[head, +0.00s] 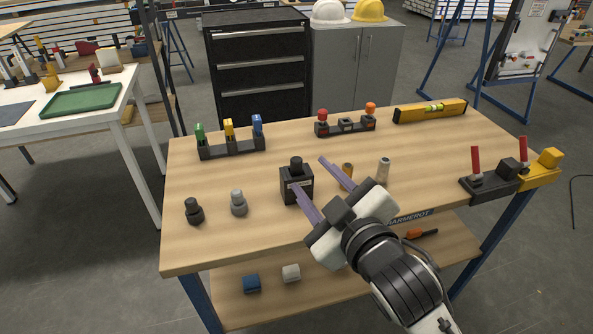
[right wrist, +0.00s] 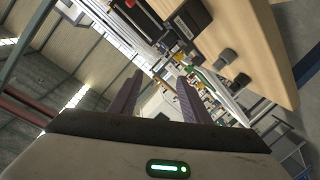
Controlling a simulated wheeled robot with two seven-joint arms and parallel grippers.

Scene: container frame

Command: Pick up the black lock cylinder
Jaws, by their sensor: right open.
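A small black cylinder piece (head: 194,210) with a wider base stands upright at the left front of the wooden table (head: 215,250); it looks like the black lock cylinder. A similar grey piece (head: 238,203) stands to its right. A black block (head: 296,184) with a black knob on top stands farther right. My right gripper (head: 309,173) is open and empty, with its purple fingers apart. One finger overlaps the block's right side in the head view; I cannot tell whether they touch. The black cylinder also shows in the right wrist view (right wrist: 242,80), off to the right of the fingers. My left gripper is not in view.
A brass piece (head: 348,170) and a silver cylinder (head: 383,170) stand beside my gripper. A rack with coloured handles (head: 232,147), a red-and-orange-knobbed block (head: 345,125) and a yellow level (head: 430,110) line the back. Black and yellow fixtures (head: 490,185) stand right.

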